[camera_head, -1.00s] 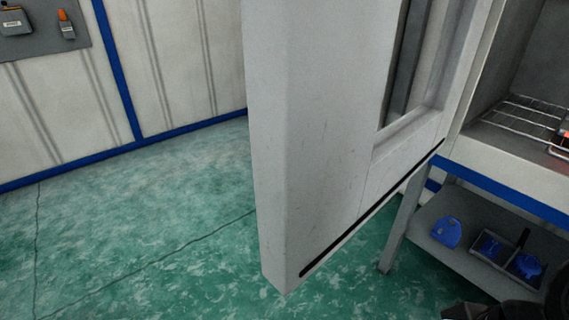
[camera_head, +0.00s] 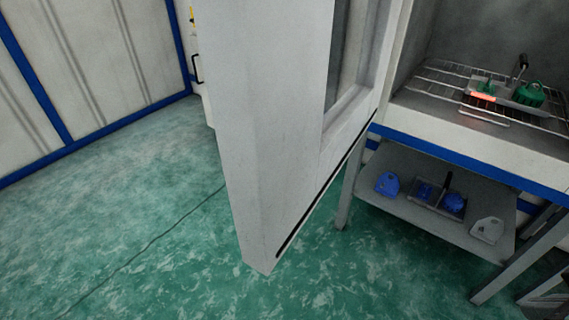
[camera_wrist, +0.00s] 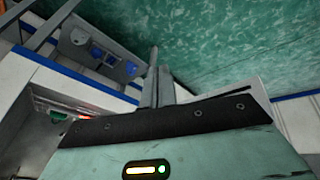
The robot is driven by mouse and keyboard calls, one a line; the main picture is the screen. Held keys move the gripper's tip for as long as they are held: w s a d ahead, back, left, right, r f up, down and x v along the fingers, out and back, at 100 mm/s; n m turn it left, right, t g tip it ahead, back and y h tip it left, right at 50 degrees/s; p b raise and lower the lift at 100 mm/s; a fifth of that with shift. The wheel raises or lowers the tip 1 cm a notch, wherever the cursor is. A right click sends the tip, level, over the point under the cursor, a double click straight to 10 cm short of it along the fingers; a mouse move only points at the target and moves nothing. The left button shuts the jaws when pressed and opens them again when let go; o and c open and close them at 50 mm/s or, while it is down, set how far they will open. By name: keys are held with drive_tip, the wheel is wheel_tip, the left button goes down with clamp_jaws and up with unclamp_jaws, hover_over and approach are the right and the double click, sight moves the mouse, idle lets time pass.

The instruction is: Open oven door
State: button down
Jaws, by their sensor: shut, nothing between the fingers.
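The oven door (camera_head: 265,140) is a thick pale grey panel with a window and a black strip along its bottom edge. It stands swung wide open, jutting toward me. The oven (camera_head: 450,90) is open on the right, and its wire rack (camera_head: 430,88) shows. On the rack lies a tray with green parts (camera_head: 529,95) and a red glow in front. In the wrist view, my gripper (camera_wrist: 156,70) is shut and empty, pointing toward the green floor. The oven's opening (camera_wrist: 40,130) is at the left there. My gripper is out of the head view.
Under the oven a shelf (camera_head: 385,210) holds blue parts (camera_head: 387,184), a dark tray (camera_head: 439,199) and a pale part (camera_head: 487,230). The stand's legs (camera_head: 347,190) reach the floor. The green floor (camera_head: 130,220) left of the door is clear.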

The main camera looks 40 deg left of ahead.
drive_tip(key=w+a+r+n+t+y+b, duration=0.1)
drive_tip(key=w+a+n+t+y, duration=0.1)
drive_tip(key=w+a+n+y, duration=0.4)
drive_tip(key=n+g+y+p, duration=0.4)
drive_tip(key=n+g+y, duration=0.5)
drive_tip(key=n, duration=1)
approach(262, 158)
drive_tip(key=a+p, duration=0.1)
drive_tip(key=a, duration=0.2)
drive_tip(key=s+a+p, duration=0.1)
drive_tip(key=a+p, duration=0.1)
drive_tip(key=a, duration=0.1)
drive_tip(key=shift+s+a, duration=0.15)
drive_tip(key=shift+a, duration=0.2)
